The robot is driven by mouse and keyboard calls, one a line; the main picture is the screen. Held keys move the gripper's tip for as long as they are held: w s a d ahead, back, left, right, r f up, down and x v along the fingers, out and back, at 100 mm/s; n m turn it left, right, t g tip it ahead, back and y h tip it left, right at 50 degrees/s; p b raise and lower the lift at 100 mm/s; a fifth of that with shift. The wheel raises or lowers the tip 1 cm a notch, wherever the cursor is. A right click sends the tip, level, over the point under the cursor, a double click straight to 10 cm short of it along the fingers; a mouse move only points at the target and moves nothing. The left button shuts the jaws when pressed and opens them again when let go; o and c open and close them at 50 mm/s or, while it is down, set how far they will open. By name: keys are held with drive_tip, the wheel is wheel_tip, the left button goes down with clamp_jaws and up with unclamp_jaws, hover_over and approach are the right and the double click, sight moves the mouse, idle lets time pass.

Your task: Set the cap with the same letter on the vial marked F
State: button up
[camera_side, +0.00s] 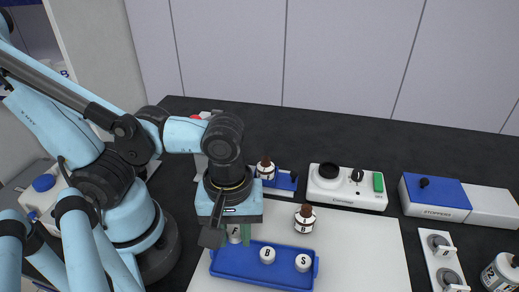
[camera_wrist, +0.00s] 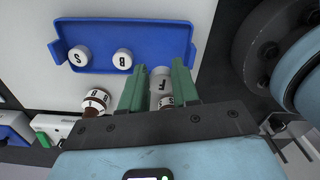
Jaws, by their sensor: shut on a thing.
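My gripper (camera_side: 234,236) is shut on a white cap marked F (camera_side: 234,233), at the back left corner of the blue tray (camera_side: 225,266). In the wrist view the F cap (camera_wrist: 160,80) sits between the green fingers of my gripper (camera_wrist: 158,84). I cannot tell how far it is off the tray. Caps B (camera_side: 267,255) and S (camera_side: 303,262) stand in the tray. A brown vial (camera_side: 265,168) is in a blue holder behind my gripper; its small letter looks like F but is hard to read. Another brown vial, marked B (camera_side: 304,218), stands on the white mat.
A white device with a black knob (camera_side: 345,187) and a blue-topped stoppers box (camera_side: 435,196) stand to the right. The white mat (camera_side: 365,250) is clear on its right side.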

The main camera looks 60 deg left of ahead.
sight(238, 235)
drive_tip(key=shift+r, duration=1.9)
drive_tip(key=shift+w+a+r, duration=0.1)
drive_tip(key=shift+w+r, duration=0.3)
drive_tip(key=w+a+n, duration=0.2)
drive_tip(key=w+a, duration=0.2)
drive_tip(key=w, duration=0.1)
drive_tip(key=w+a+n, duration=0.2)
drive_tip(key=w+a, duration=0.3)
drive_tip(key=w+a+r+n, duration=0.1)
drive_tip(key=w+a+n, duration=0.1)
drive_tip(key=w+a, duration=0.3)
drive_tip(key=shift+w+a+n, duration=0.1)
drive_tip(key=shift+w+n, duration=0.2)
drive_tip(key=shift+w, duration=0.3)
drive_tip(key=shift+f, duration=1.9)
drive_tip(key=shift+f, duration=0.8)
